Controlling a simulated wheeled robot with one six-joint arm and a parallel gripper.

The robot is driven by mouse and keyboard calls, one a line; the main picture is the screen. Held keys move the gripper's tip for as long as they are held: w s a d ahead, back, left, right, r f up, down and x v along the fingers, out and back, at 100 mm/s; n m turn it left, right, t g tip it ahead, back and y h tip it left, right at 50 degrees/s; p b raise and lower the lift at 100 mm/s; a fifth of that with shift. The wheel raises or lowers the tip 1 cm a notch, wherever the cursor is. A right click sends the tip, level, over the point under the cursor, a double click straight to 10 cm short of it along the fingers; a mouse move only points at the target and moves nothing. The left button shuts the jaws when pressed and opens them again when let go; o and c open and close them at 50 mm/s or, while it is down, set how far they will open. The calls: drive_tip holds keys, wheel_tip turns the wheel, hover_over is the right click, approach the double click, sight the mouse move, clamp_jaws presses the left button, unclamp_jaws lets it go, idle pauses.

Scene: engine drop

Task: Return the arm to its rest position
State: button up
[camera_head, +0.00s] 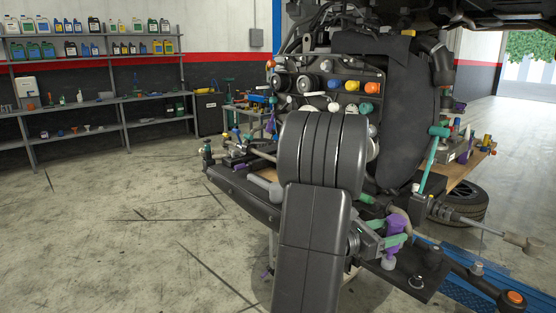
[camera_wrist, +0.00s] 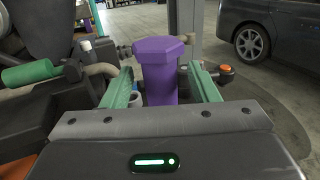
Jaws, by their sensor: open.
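My gripper (camera_head: 396,231) is low at the right of my arm in the head view, at the front corner of the engine subframe (camera_head: 248,197). In the wrist view its two green fingers (camera_wrist: 161,72) stand apart, one on each side of a purple hex-headed part (camera_wrist: 160,52). Gaps show between the fingers and the purple part. The purple part stands upright and also shows in the head view (camera_head: 389,250). My dark grey arm links cover part of the engine and its front.
The engine (camera_head: 325,80) with coloured caps stands behind my arm, under a raised car body. A tyre (camera_head: 462,203) lies on the floor at right, beside a blue lift beam (camera_head: 470,293). Shelves (camera_head: 100,98) line the left wall. The left floor is clear. A parked car (camera_wrist: 275,35) shows in the wrist view.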

sight(400, 228)
drive_tip(key=x, duration=0.4)
drive_tip(key=shift+w+d+f, duration=0.1)
drive_tip(key=shift+d, duration=0.05)
drive_tip(key=shift+a+p, duration=0.25)
drive_tip(key=shift+p, duration=0.2)
